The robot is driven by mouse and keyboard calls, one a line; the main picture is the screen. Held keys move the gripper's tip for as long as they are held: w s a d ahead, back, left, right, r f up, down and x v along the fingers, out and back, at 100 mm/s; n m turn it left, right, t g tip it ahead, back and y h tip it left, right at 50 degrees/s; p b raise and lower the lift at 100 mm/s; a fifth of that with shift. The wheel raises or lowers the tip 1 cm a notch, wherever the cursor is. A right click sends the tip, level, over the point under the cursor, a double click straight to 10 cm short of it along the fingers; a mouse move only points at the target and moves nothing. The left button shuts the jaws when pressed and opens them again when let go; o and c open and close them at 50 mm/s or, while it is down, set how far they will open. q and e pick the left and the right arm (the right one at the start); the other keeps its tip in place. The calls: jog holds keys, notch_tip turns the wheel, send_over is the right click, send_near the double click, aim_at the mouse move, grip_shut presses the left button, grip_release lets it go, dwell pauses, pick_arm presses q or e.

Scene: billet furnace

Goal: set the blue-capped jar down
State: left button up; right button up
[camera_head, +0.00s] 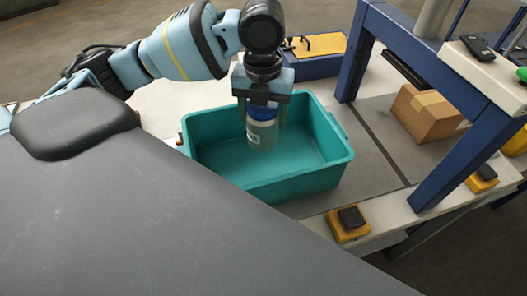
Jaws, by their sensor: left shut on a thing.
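The blue-capped jar (262,132) is a clear, pale cylinder with a blue cap and a light label. It is upright in my left gripper (263,106), which comes down from above with its fingers shut around the cap end. The jar appears over or inside the teal bin (283,187). I cannot tell whether its base touches the bin floor. The rest of the bin floor that shows is empty. My right gripper is not in view.
The bin stands on a pale bench surface (160,106). A blue frame (362,45) rises to its right, with a cardboard box (427,112) beneath. Yellow-based black button boxes (348,224) sit along the front edge. A yellow panel (318,45) lies behind the bin.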

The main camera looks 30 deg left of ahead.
pick_arm(q)
jog(key=shift+f, duration=4.85)
jog(key=shift+f, duration=0.15)
jog(key=o, duration=1.1)
notch_tip(320, 180, up, 12)
jog(key=shift+r, duration=0.15)
jog(key=shift+s, duration=0.1)
